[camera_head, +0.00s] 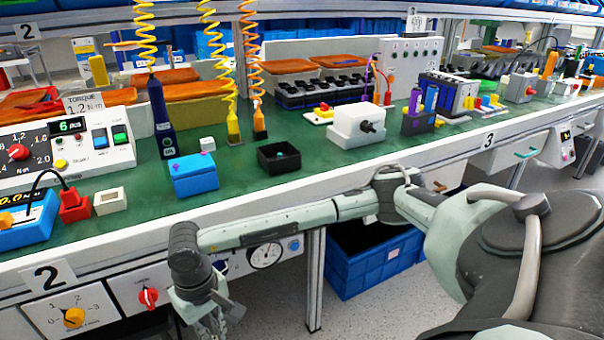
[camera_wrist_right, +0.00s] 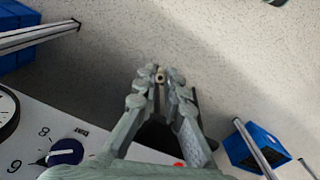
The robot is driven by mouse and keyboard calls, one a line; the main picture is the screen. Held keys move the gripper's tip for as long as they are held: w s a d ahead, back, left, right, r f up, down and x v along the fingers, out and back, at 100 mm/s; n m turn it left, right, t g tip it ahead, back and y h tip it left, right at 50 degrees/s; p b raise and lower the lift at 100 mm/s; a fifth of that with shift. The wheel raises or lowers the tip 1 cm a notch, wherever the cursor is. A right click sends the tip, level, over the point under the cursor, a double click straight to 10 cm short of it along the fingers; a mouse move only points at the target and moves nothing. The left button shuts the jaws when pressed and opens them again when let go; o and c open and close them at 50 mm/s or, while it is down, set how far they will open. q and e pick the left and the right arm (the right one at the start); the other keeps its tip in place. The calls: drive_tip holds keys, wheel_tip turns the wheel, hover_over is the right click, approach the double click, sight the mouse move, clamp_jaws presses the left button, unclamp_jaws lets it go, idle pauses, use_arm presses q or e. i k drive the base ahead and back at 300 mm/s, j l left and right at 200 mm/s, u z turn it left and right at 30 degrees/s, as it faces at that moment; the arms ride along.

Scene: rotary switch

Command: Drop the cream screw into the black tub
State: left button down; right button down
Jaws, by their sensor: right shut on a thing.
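The black tub (camera_head: 279,158) stands open on the green bench top, with a small teal thing visible inside it. My right arm reaches across from the right, and its gripper (camera_head: 220,318) hangs low in front of the bench, below the bench top and left of the tub. In the right wrist view the fingers of my right gripper (camera_wrist_right: 158,82) are closed on a small cream piece (camera_wrist_right: 160,74), which looks like the cream screw; only its end shows. In the head view the screw cannot be made out. My left gripper is not in view.
The bench's front edge and knob panel (camera_head: 110,300) are close to my right gripper. A blue crate (camera_head: 365,262) sits below.

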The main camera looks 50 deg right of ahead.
sight(277, 165)
drive_tip(key=l+z, duration=0.1)
drive_tip(key=l, duration=0.65)
drive_tip(key=k+l, duration=0.1)
drive_tip(key=l, duration=0.65)
drive_tip(key=j+z, duration=0.05)
